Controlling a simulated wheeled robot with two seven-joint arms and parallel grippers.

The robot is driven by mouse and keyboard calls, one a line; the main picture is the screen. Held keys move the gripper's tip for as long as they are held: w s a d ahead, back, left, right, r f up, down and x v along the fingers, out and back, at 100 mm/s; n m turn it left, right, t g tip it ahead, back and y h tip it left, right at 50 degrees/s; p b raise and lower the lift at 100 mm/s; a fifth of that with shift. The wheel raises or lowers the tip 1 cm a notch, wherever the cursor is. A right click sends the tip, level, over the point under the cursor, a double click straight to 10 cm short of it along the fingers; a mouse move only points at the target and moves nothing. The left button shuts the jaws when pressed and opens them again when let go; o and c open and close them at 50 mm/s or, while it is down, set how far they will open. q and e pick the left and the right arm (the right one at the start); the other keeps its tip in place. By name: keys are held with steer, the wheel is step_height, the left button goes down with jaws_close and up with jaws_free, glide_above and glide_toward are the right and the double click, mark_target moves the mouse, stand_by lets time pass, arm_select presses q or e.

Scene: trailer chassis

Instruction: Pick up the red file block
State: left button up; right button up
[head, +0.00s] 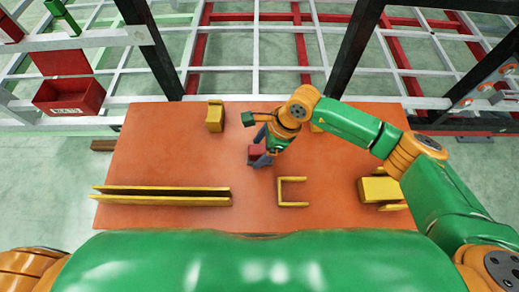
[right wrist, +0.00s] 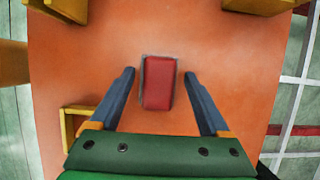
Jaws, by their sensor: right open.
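The red file block (head: 256,150) lies on the orange table (head: 190,150), near its middle. In the right wrist view the red block (right wrist: 159,82) lies between and a little beyond the fingertips, with a gap on each side. My right gripper (head: 262,149) is over the block in the head view, and its fingers partly hide it. In the right wrist view my right gripper (right wrist: 157,72) is open and empty. My left gripper is not in view.
A long yellow channel (head: 165,196) lies front left on the table. A yellow U-shaped bracket (head: 281,192) lies in front of the block, a yellow block (head: 215,116) behind left, and yellow parts (head: 380,190) at right. A red bin (head: 69,95) stands beyond the table's left. Metal framework runs behind.

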mark_target(255, 149)
steer(key=shift+s, duration=0.1)
steer(key=c, duration=0.3)
jaws_close()
step_height(255, 149, up, 3)
steer(key=shift+r, duration=0.1)
steer(key=s+d+r+b, duration=0.4)
steer(key=s+r, duration=0.6)
steer(key=s, duration=0.3)
steer(key=shift+s+d, duration=0.15)
steer(key=shift+d, duration=0.05)
